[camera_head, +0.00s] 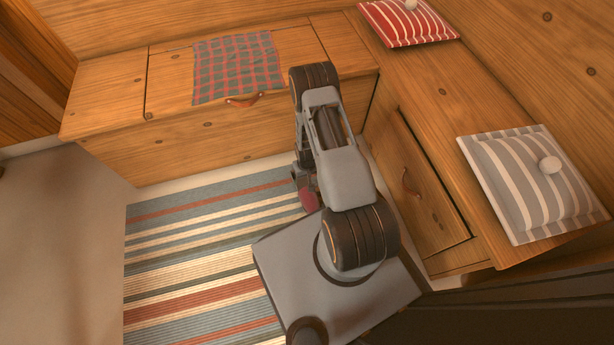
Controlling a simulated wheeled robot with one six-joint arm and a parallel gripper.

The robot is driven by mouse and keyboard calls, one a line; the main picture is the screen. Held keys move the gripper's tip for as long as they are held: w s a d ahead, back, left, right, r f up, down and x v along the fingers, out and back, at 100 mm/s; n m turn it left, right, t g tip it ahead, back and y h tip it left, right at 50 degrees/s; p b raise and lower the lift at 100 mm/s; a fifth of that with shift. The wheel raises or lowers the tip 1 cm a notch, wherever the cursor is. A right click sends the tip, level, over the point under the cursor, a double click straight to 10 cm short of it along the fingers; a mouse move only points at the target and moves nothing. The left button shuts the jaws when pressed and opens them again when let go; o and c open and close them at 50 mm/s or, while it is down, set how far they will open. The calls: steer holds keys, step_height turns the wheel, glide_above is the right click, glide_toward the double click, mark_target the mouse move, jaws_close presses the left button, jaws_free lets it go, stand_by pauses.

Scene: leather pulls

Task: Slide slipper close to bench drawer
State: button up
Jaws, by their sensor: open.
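The bench drawer (425,188) is a wooden front in the right-hand bench, with a brown leather pull (410,184). A small dark red thing (308,199), probably the slipper, shows at the left edge of my arm, low by the striped rug. My arm hides most of it. My gripper (298,178) points down just above and beside the red thing, largely hidden by my own arm. Its jaws are open. I cannot tell whether they touch the red thing. The drawer is to the right, on the other side of my arm in the picture.
A second wooden bench (190,145) runs along the back, with a checked cloth (237,66) and a leather pull (244,101). Red (405,22) and grey (530,185) striped cushions lie on the right bench. The striped rug (190,260) is clear at left.

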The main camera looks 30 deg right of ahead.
mark_target(310, 201)
step_height(310, 201, down, 14)
steer(key=b, duration=0.6)
steer(key=shift+r+b, duration=0.1)
steer(key=shift+b, duration=0.2)
